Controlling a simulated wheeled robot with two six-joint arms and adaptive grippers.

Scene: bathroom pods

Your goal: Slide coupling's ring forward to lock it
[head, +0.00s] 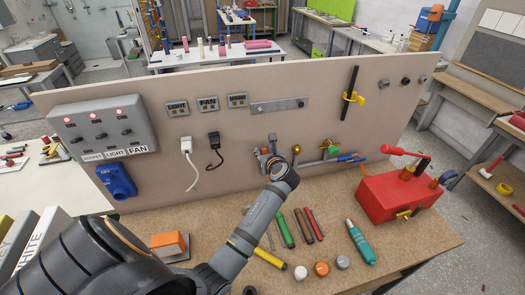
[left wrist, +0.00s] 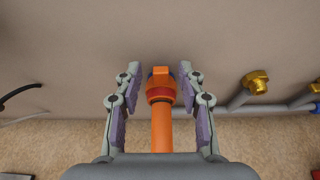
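In the left wrist view an orange coupling (left wrist: 160,76) with a darker red ring (left wrist: 160,92) sits at the end of an orange hose (left wrist: 162,130), close to the beige panel. My left gripper (left wrist: 160,71) is open, with one finger on each side of the coupling. Gaps show between the finger pads and the coupling. In the head view my left gripper (head: 268,147) is at the lower middle of the panel, and my own wrist largely hides the coupling. I cannot tell how far along the coupling the ring sits. My right gripper is not in view.
A pipe with brass fittings (left wrist: 256,83) runs along the panel just right of the gripper. A red tank (head: 400,192) stands on the bench at the right. Several tools, including a teal-handled one (head: 360,240), lie on the bench below. A grey switch box (head: 105,128) is at left.

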